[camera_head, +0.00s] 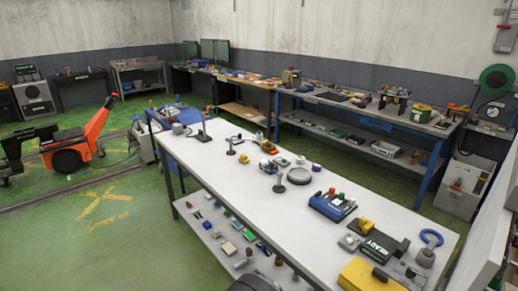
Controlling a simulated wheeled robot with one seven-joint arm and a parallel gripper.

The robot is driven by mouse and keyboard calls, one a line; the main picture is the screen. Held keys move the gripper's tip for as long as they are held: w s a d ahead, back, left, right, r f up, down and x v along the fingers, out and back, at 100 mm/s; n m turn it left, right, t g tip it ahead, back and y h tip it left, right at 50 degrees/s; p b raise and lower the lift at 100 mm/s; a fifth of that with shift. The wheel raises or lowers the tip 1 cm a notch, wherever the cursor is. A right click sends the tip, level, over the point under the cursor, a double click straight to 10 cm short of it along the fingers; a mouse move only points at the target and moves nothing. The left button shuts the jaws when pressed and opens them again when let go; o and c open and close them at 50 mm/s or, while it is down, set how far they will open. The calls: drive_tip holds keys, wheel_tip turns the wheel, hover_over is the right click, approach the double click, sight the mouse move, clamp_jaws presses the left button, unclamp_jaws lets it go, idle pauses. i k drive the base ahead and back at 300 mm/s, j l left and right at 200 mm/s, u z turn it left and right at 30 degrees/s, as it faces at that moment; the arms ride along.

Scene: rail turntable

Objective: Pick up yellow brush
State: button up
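No thing in the head view is clearly a yellow brush. A small yellow object (366,226) sits on the long white workbench (240,170), behind a black block marked READY (376,247). It is too small to tell what it is. A larger yellow case-like block (366,277) with a dark part on top lies at the near end of the bench. My gripper does not show. A dark rounded shape at the bottom edge may be part of my arm, but I cannot tell.
The bench also holds a blue tray of small items (332,206), a grey round dish (299,176) and a blue ring on a stand (431,240). A lower shelf (215,228) carries small parts. An orange pallet truck (75,148) stands left. Green floor is open at lower left.

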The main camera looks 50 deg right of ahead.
sight(244, 160)
drive_tip(key=i+z, duration=0.25)
drive_tip(key=i, duration=0.3)
drive_tip(key=i+j+z, duration=0.2)
drive_tip(key=i, duration=0.3)
drive_tip(key=i+j+z, duration=0.25)
drive_tip(key=i, duration=0.25)
drive_tip(key=i+j+z, duration=0.25)
drive_tip(key=i, duration=0.3)
drive_tip(key=i+z, duration=0.35)
drive_tip(key=i, duration=0.2)
drive_tip(key=i+j+z, duration=0.15)
drive_tip(key=i+z, duration=0.2)
drive_tip(key=i, duration=0.15)
drive_tip(key=i+j+z, duration=0.35)
drive_tip(key=i, duration=0.15)
